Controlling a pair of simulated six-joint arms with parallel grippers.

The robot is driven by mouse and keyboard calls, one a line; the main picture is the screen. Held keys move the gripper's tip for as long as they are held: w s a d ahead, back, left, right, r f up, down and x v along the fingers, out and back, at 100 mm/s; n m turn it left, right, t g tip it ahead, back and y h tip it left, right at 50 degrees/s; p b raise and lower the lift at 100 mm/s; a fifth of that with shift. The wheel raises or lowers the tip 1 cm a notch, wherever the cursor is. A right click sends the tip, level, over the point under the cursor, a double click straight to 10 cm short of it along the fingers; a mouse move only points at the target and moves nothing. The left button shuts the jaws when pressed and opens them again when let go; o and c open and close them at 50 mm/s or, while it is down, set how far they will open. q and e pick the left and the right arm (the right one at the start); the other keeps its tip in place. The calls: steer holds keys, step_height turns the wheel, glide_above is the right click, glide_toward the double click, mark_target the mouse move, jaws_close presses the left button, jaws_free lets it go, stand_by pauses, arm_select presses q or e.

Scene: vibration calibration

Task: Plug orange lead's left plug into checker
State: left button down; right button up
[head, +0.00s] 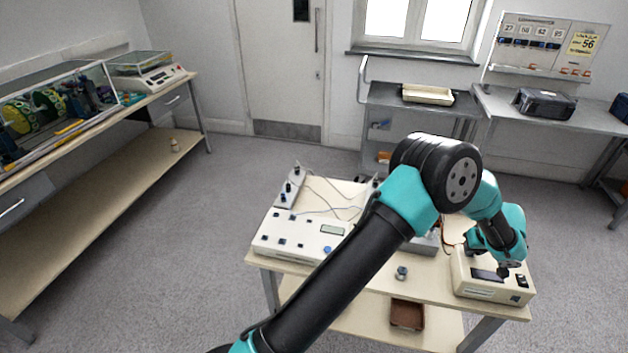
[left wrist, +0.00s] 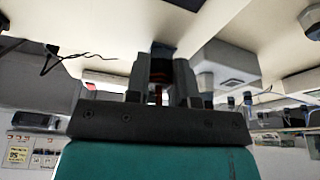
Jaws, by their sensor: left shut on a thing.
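The checker appears to be the cream box (head: 464,281) with a dark panel at the right front of the table. My left arm reaches over the table, and my left gripper (head: 504,269) is low over this box. In the left wrist view the jaws (left wrist: 160,78) are shut on a small dark plug (left wrist: 158,70) with an orange-red part between the fingers. Whether the plug touches the checker cannot be told. A thin orange lead (head: 447,232) shows on the table behind the checker, partly hidden by my arm. My right gripper is not in view.
A large cream instrument (head: 300,238) with thin leads fills the table's left. A small metal knob-like piece (head: 401,272) stands at the front middle. A brown tray (head: 407,315) lies on the lower shelf. A grey unit is partly behind my arm.

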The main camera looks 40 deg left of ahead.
arm_select(q)
steer(key=m+h, duration=0.1)
steer(key=m, duration=0.3)
steer(key=shift+a+t, duration=0.1)
steer(key=shift+t, duration=0.2)
stand_by(0.4)
steer(key=shift+a+m+h, duration=0.1)
steer(key=shift+m+h, duration=0.5)
steer(key=shift+m, duration=1.4)
steer(key=c, duration=0.9)
jaws_free()
steer(key=shift+r, duration=0.1)
steer(key=shift+v, duration=2.4)
